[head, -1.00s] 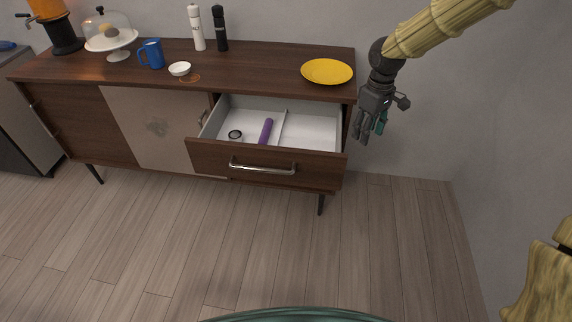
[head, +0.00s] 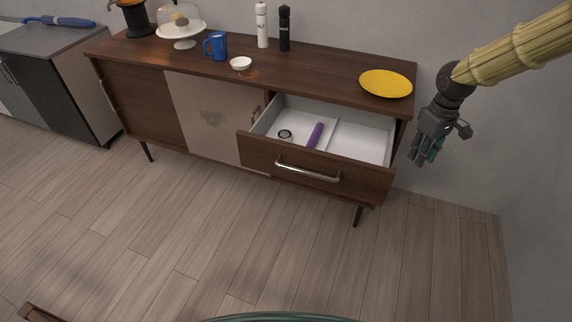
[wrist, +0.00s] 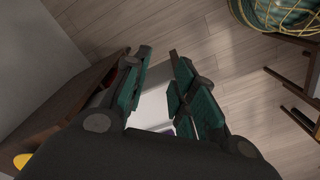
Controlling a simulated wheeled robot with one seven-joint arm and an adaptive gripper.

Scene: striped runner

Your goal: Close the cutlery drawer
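The cutlery drawer (head: 313,170) is pulled well out of the dark wood sideboard in the head view. It has a curved metal handle (head: 307,172) on its front. A purple object (head: 315,135) and a small round dark-rimmed item (head: 285,134) lie inside, left of a divider. My gripper (head: 428,152) hangs to the right of the sideboard's right end, apart from the drawer. In the wrist view my gripper (wrist: 160,70) has its two teal-padded fingers spread with nothing between them. Part of the drawer's pale inside (wrist: 152,110) shows beyond the fingers.
On the sideboard top stand a yellow plate (head: 386,83), a white bowl (head: 241,63), a blue mug (head: 216,46), a white mill (head: 262,25), a black mill (head: 284,28) and a cake stand (head: 181,30). The wooden floor (head: 200,240) before the drawer is clear. A wall is close on the right.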

